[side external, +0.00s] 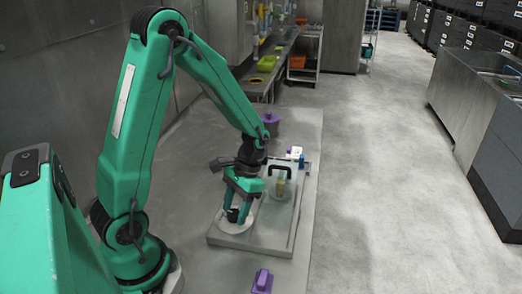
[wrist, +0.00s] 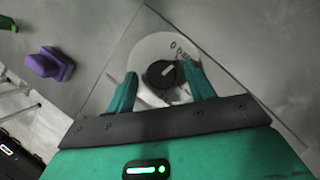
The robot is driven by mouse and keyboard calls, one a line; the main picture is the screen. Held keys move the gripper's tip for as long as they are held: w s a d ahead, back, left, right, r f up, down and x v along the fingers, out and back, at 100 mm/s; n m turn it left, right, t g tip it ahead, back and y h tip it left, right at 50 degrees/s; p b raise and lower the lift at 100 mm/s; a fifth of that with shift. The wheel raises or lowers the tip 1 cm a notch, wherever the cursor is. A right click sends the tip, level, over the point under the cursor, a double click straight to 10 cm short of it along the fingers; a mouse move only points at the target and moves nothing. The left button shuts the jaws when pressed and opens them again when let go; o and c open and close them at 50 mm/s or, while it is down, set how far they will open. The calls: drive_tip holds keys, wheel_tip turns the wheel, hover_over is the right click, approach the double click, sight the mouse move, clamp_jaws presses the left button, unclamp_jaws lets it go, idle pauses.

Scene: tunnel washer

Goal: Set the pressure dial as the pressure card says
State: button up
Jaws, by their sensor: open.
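The pressure dial shows in the wrist view as a round white face (wrist: 152,48) with a black knob (wrist: 160,75) that has a pale pointer mark. In the side view my gripper (side external: 236,214) points down over the white dial face (side external: 229,226) on a grey plate (side external: 275,247). I cannot make out a readable pressure card.
A black handle (side external: 280,167) with a yellowish piece stands right of my gripper. A purple object (side external: 262,281) lies near the front, also in the wrist view (wrist: 50,64). A purple pot (side external: 270,122) and a small white item (side external: 294,152) stand behind. Clear floor lies right.

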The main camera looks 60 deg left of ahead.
drive_tip(key=shift+r, duration=0.1)
drive_tip(key=v, duration=0.7)
drive_tip(key=shift+r, duration=0.3)
drive_tip(key=shift+w, duration=0.15)
drive_tip(key=n, duration=0.2)
drive_tip(key=a+n, duration=0.1)
drive_tip(key=n, duration=0.1)
drive_tip(key=shift+f, duration=0.1)
drive_tip(key=shift+s+f, duration=0.15)
drive_tip(key=shift+s, duration=0.05)
drive_tip(key=shift+d+x, duration=0.15)
drive_tip(key=shift+x, duration=1.7)
drive_tip(key=shift+d+x, duration=0.2)
drive_tip(key=shift+x, duration=1.65)
drive_tip(key=shift+w, duration=0.1)
